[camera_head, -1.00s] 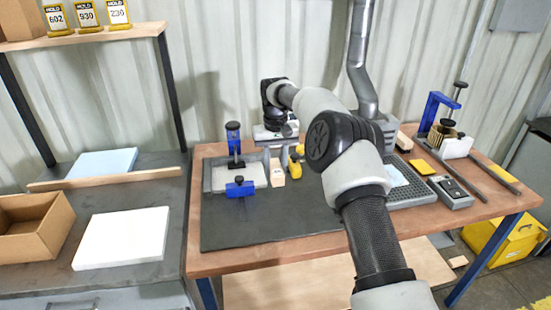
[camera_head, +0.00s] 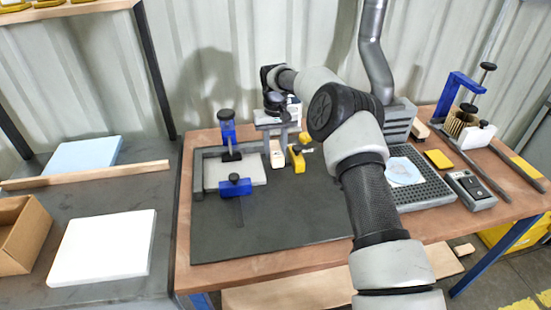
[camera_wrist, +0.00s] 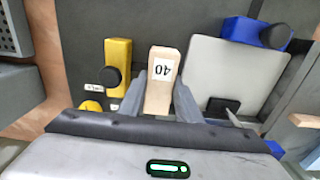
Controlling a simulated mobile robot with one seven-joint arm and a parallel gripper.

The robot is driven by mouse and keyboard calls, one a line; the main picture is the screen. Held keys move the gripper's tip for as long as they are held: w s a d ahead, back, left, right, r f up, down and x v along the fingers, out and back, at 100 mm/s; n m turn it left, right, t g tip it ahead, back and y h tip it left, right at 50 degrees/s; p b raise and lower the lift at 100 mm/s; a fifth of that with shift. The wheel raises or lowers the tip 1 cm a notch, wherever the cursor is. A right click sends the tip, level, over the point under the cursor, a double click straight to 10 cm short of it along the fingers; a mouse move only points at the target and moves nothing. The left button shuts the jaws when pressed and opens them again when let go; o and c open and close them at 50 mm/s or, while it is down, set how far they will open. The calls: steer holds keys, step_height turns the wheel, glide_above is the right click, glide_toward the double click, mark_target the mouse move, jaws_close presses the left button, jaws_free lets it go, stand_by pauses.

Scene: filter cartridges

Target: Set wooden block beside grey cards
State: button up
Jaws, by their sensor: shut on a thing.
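A pale wooden block (camera_head: 277,157) marked 40 is between the fingers of my gripper (camera_head: 277,143), beside the right side of the clamping fixture. In the wrist view the block (camera_wrist: 163,72) points away from my gripper (camera_wrist: 160,98), which is shut on it. I cannot tell whether the block touches the mat below. A light grey plate (camera_head: 240,174) lies in the fixture, left of the block in the head view. I cannot pick out anything that is clearly grey cards.
A yellow clamp (camera_head: 298,160) with a black knob stands close right of the block. Blue clamps (camera_head: 235,187) hold the fixture. The front of the dark mat (camera_head: 290,220) is clear. A perforated tray (camera_head: 430,180) and a switch box (camera_head: 470,188) are at right.

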steer(key=shift+f, duration=1.85)
steer(key=shift+f, duration=0.1)
steer(key=shift+f, duration=0.15)
steer(key=o, duration=1.1)
steer(key=shift+r, duration=0.2)
